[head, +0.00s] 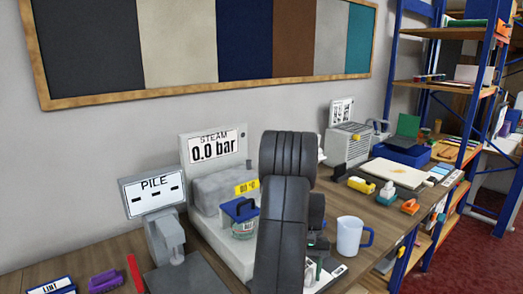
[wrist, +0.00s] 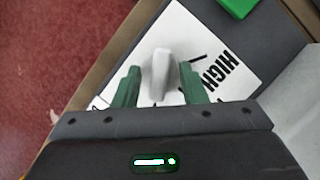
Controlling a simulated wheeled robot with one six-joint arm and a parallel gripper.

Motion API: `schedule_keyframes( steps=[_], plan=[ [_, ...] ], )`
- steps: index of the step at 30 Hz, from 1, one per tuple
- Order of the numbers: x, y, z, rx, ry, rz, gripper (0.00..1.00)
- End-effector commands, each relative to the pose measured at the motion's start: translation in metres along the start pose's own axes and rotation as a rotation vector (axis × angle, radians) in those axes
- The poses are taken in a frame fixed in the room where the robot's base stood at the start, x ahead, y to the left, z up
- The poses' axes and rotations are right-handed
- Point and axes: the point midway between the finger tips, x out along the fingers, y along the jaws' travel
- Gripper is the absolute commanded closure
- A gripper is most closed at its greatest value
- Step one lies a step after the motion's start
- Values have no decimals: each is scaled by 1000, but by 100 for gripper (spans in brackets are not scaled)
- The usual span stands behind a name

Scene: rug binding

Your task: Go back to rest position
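My gripper (wrist: 160,78) shows in the wrist view with its two green fingers apart. A small pale grey upright piece (wrist: 160,72) stands in the gap between them, with a visible space on each side, so the fingers do not appear to close on it. Below is a white card (wrist: 215,60) with black lettering, partly reading "HIGH", on a dark surface. In the head view my dark arm reaches over the workbench (head: 375,240), and the gripper is mostly hidden behind it.
A pile gauge (head: 153,193) stands left. Blue shelving (head: 480,85) stands right, over red carpet (head: 480,245).

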Motion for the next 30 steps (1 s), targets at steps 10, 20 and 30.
schedule_keyframes(
  steps=[10,20,30],
  plan=[
    [0,-2,0,-317,-1,132,62],
    [0,-2,0,-400,0,166,62],
    [-3,-3,3,-398,2,168,62]
  ],
)
